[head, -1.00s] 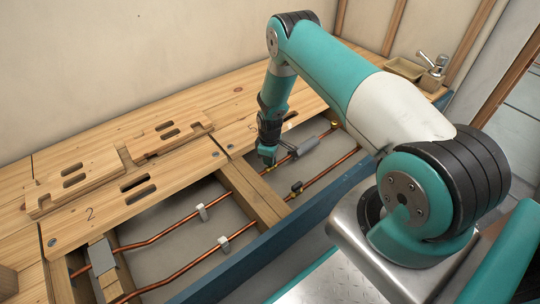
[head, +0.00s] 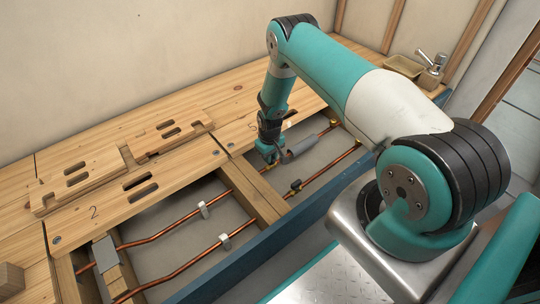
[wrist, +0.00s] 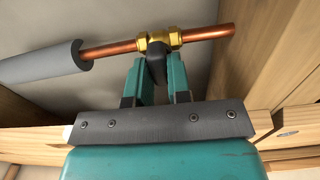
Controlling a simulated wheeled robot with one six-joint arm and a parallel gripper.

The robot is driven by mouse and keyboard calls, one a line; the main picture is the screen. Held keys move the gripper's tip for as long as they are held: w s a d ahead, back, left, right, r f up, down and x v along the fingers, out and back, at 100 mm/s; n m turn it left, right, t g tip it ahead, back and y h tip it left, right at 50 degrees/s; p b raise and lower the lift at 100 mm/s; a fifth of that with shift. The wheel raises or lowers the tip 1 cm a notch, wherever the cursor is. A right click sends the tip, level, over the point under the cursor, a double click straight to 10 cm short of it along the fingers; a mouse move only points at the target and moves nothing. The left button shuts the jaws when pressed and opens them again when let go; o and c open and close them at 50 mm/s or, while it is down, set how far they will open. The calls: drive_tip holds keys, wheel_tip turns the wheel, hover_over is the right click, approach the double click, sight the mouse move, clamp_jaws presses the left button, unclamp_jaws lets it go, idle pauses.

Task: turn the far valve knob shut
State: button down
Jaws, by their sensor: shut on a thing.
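The far valve is a brass fitting (wrist: 155,40) on a copper pipe (wrist: 208,33) in the wrist view. Its dark knob (wrist: 157,68) sits between the two fingers of my gripper (wrist: 157,76), which are closed on its sides. The knob points from the pipe towards my gripper's palm. In the head view my gripper (head: 270,158) is down at the far pipe in the right-hand bay, and it mostly hides the far valve there. The near valve (head: 296,186), with a dark knob, is on the nearer pipe and stands clear of my gripper.
A grey insulation sleeve (head: 300,148) covers the far pipe just right of my gripper. A wooden crosspiece (head: 255,190) divides the bays. Wooden boards (head: 140,180) lie behind, and a blue front rail (head: 270,240) runs along the near side.

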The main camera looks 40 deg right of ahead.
idle(0.3)
drive_tip(key=c, duration=1.1)
unclamp_jaws()
drive_tip(key=shift+o, duration=0.2)
wheel_tip(320, 180, up, 17)
drive_tip(key=p, duration=0.7)
drive_tip(key=shift+r, duration=0.2)
